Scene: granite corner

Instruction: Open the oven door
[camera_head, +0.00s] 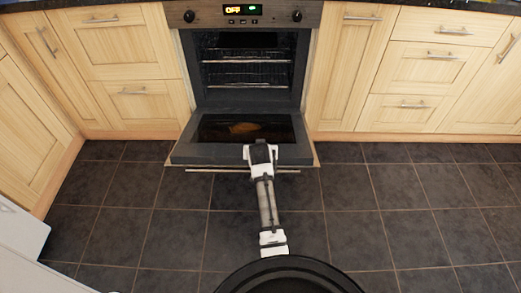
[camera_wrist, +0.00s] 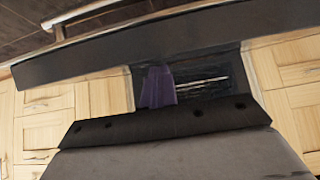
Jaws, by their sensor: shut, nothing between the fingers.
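The oven (camera_head: 245,60) stands in the middle of the cabinet row. Its door (camera_head: 185,150) is hinged down, far from closed, with the dark glass facing up and the inside racks showing. The long metal handle (camera_head: 215,171) runs along the door's front edge. My gripper (camera_head: 262,148) is shut and empty, in front of the door's outer edge and overlapping it in the head view. In the wrist view a dark door edge (camera_wrist: 210,35) and part of the handle (camera_wrist: 95,15) cross the top. Contact with the door cannot be told.
Wooden cabinets and drawers (camera_head: 420,65) flank the oven on both sides. The oven's control panel (camera_head: 240,13) reads OFF. Dark floor tiles (camera_head: 380,215) are clear on the right. A white unit (camera_head: 20,235) stands at the lower left.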

